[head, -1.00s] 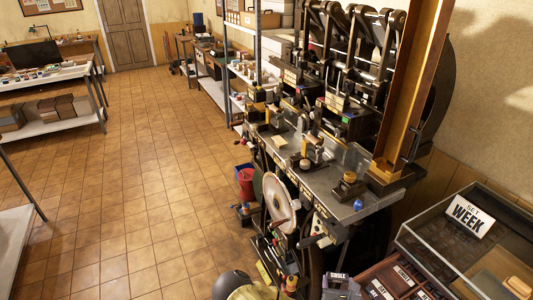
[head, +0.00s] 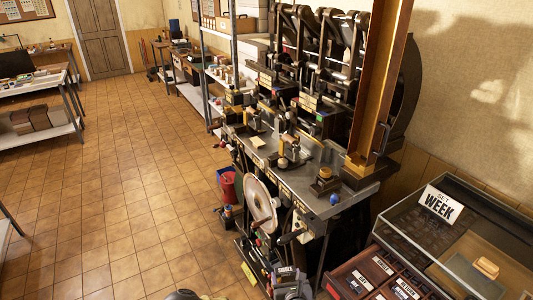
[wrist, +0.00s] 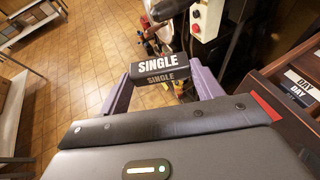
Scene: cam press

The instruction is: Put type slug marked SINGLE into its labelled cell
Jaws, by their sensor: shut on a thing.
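The type slug marked SINGLE (wrist: 160,67) is a dark block with white lettering. My gripper (wrist: 163,82) is shut on it in the wrist view, with a purple-grey finger on each side. The slug is held clear above the tiled floor. In the head view the slug (head: 286,272) shows at the bottom, held in front of the press bench. An open drawer tray (head: 345,280) at the lower right has labelled compartments. DAY labels show at the right edge of the wrist view. I cannot read a SINGLE cell label anywhere.
Tiled floor (head: 120,200) on the left is clear.

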